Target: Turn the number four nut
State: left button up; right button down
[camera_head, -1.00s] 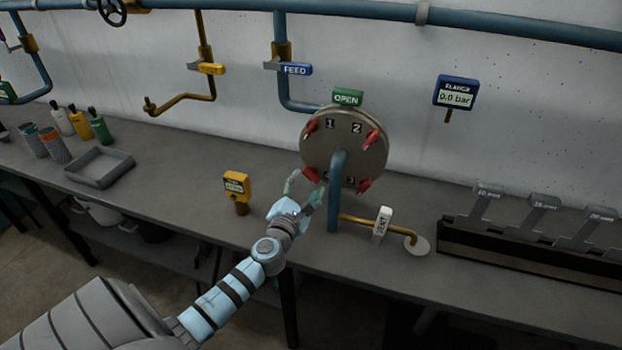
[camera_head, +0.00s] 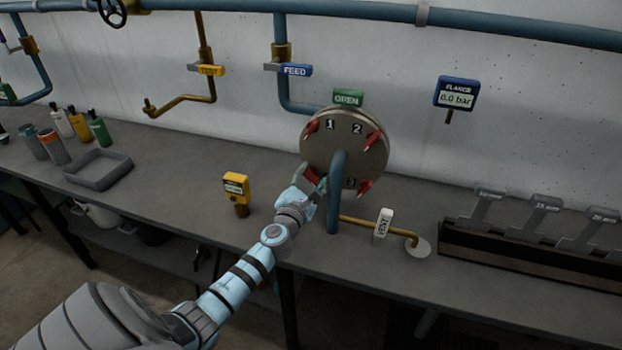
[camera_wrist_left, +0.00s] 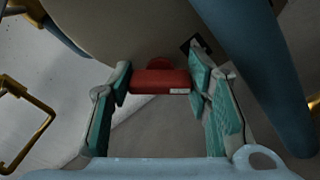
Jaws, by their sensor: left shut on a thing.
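A round grey flange disc (camera_head: 345,140) faces me above the bench, with red nuts around its rim. The digits 1, 2 and 3 show beside the upper left, upper right (camera_head: 374,140) and lower right nuts (camera_head: 364,186). The lower left nut, in the remaining number four place, is mostly covered by my left gripper (camera_head: 310,178). In the left wrist view this red nut (camera_wrist_left: 160,80) sits between the green-padded fingertips, and the gripper is shut on it. Its number is hidden. My right gripper is not in view.
A blue pipe (camera_head: 338,200) rises in front of the disc, close to my left gripper's right side. A white VENT tag (camera_head: 382,223) hangs on a brass pipe. A yellow gauge (camera_head: 236,187) stands left. A wrench rack (camera_head: 530,250) is at right; a grey tray (camera_head: 98,169) lies far left.

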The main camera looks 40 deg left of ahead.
pick_arm(q)
jog(key=shift+m, duration=0.3)
jog(key=shift+r+m+p, duration=0.1)
jog(key=shift+m+p, duration=0.8)
jog(key=shift+m, duration=0.3)
jog(key=m+p, duration=0.2)
jog(key=m, duration=0.2)
jog(key=shift+m, duration=0.3)
jog(key=m+p, duration=0.1)
jog(key=m, duration=0.3)
jog(key=shift+f+m+p, duration=0.15)
jog(key=shift+m+p, duration=0.25)
jog(key=shift+m, duration=0.6)
jog(key=shift+f+m+p, duration=0.1)
jog(key=shift+m+p, duration=0.3)
jog(key=shift+m, duration=0.6)
jog(key=o, duration=0.9)
